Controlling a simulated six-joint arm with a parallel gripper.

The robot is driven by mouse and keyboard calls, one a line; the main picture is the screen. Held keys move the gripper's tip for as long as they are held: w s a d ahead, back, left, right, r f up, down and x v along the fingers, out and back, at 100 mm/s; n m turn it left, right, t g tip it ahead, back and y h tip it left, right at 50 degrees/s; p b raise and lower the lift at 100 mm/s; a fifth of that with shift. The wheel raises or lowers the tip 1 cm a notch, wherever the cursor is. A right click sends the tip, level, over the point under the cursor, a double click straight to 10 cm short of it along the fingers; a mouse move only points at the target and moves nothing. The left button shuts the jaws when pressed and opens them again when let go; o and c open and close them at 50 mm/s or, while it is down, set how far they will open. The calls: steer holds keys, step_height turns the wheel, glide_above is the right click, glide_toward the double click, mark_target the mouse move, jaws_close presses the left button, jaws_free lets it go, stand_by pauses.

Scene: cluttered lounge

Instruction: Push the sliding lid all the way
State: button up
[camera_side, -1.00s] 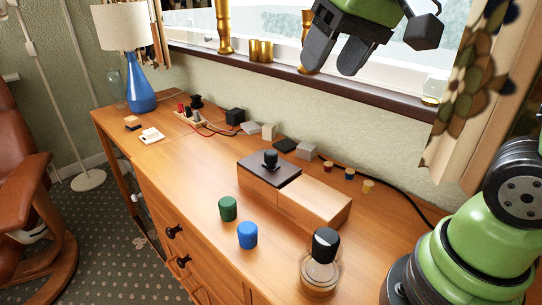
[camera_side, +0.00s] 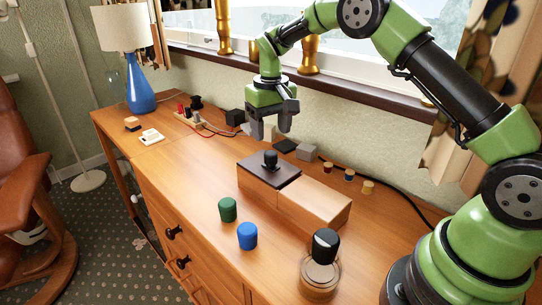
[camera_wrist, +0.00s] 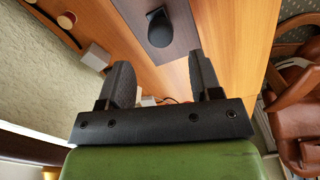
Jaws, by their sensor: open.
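A wooden box (camera_side: 313,208) stands on the dresser top. A dark sliding lid (camera_side: 258,171) covers its left part, and its right part shows light wood. A black knob (camera_side: 270,159) stands up from the lid. In the wrist view the knob (camera_wrist: 160,30) shows just beyond my fingertips, with the dark lid (camera_wrist: 176,60) around it. My gripper (camera_side: 277,130) points down, above and a little behind the lid, apart from it. Its two fingers (camera_wrist: 163,68) are spread with nothing between them.
A green cap (camera_side: 228,210), a blue cap (camera_side: 247,236) and a black-topped glass jar (camera_side: 319,275) stand in front of the box. Small grey blocks (camera_side: 306,152) and a black cable lie behind it. The dresser top left of the box is mostly clear.

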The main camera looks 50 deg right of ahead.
mark_target(271, 153)
step_height(271, 153, down, 8)
steer(key=shift+r, duration=0.2)
steer(key=shift+s, duration=0.1)
steer(key=c, duration=0.9)
